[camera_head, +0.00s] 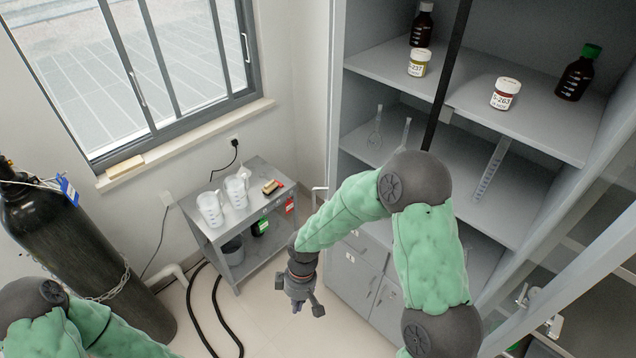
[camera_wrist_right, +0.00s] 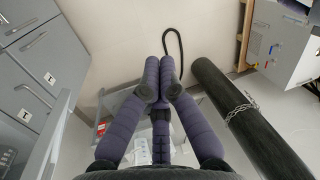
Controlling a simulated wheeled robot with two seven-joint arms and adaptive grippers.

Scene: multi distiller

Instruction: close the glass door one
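The gray cabinet (camera_head: 525,128) stands at the right of the head view with its shelves exposed. A glass-paned door (camera_head: 592,258) with a pale frame and a metal handle (camera_head: 540,310) stands swung out at the lower right. Whether this is door one I cannot tell. My right gripper (camera_head: 297,303) hangs low in front of the cabinet, left of its lower drawers and apart from the glass door. In the right wrist view its fingers (camera_wrist_right: 161,78) converge with tips together, holding nothing. My left arm shows at the bottom left; its gripper is out of view.
Brown bottles and jars stand on the top shelf, glassware below. A small gray cart (camera_head: 262,215) with white jugs stands left of my right gripper. A black gas cylinder (camera_head: 75,240) stands at the left; it also shows in the wrist view (camera_wrist_right: 245,115). Black hoses lie on the floor.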

